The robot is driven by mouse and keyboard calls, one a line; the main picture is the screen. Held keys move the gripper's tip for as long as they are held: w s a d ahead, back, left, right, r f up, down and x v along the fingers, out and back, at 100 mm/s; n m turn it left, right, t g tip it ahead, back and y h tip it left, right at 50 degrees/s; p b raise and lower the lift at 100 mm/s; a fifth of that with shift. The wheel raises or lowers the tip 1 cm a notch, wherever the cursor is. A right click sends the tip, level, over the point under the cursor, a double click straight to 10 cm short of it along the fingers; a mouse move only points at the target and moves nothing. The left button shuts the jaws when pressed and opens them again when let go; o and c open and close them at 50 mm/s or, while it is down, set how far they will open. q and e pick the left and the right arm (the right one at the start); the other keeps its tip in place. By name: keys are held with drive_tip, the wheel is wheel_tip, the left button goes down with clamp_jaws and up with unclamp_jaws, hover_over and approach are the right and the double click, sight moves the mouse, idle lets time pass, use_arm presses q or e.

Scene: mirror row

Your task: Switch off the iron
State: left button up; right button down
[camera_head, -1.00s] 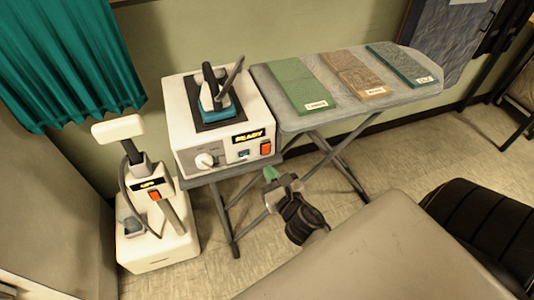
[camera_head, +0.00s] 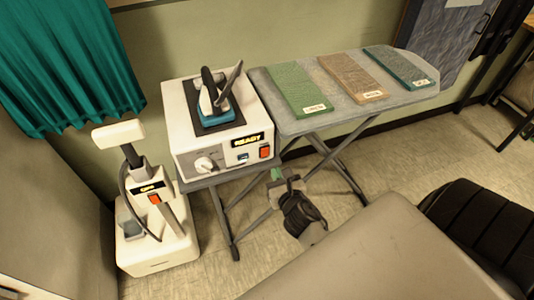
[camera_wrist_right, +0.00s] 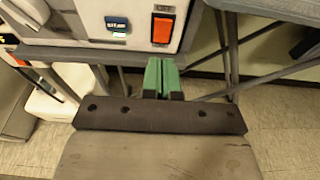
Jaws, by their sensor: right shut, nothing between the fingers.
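The iron (camera_head: 213,103) rests on a dark pad on top of a white steam station box (camera_head: 202,133). The box front has a knob (camera_head: 204,164), a lit "READY" display (camera_head: 248,140), a small blue switch (camera_head: 243,156) and an orange-red rocker switch (camera_head: 264,152). In the right wrist view the rocker (camera_wrist_right: 163,29) and the blue switch (camera_wrist_right: 117,25) show close up. My right gripper (camera_head: 277,174) is shut and empty, with green fingertips together. It is below and in front of the rocker, apart from it. In the wrist view its fingertips (camera_wrist_right: 162,74) lie just under the rocker. My left gripper is out of view.
An ironing board (camera_head: 300,123) carries green, brown and teal cloths. A white steamer (camera_head: 157,247) with its own orange switch (camera_head: 154,199) stands on the floor at left. A black chair (camera_head: 485,230) is at right. Teal curtain (camera_head: 65,65) hangs at upper left.

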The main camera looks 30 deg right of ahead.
sight(264, 150)
drive_tip(key=x, duration=0.5)
drive_tip(key=r+p+x, duration=0.1)
drive_tip(key=x, duration=0.2)
drive_tip(key=shift+w+r, duration=0.1)
drive_tip(key=shift+w, duration=0.1)
drive_tip(key=shift+w+r+p, duration=0.15)
drive_tip(key=shift+r+p, duration=0.2)
drive_tip(key=shift+p, duration=0.5)
drive_tip(key=shift+w+f+g, duration=0.1)
drive_tip(key=shift+f+g, duration=0.05)
drive_tip(key=shift+g, duration=0.15)
drive_tip(key=shift+f, duration=0.15)
drive_tip(key=shift+d, duration=0.1)
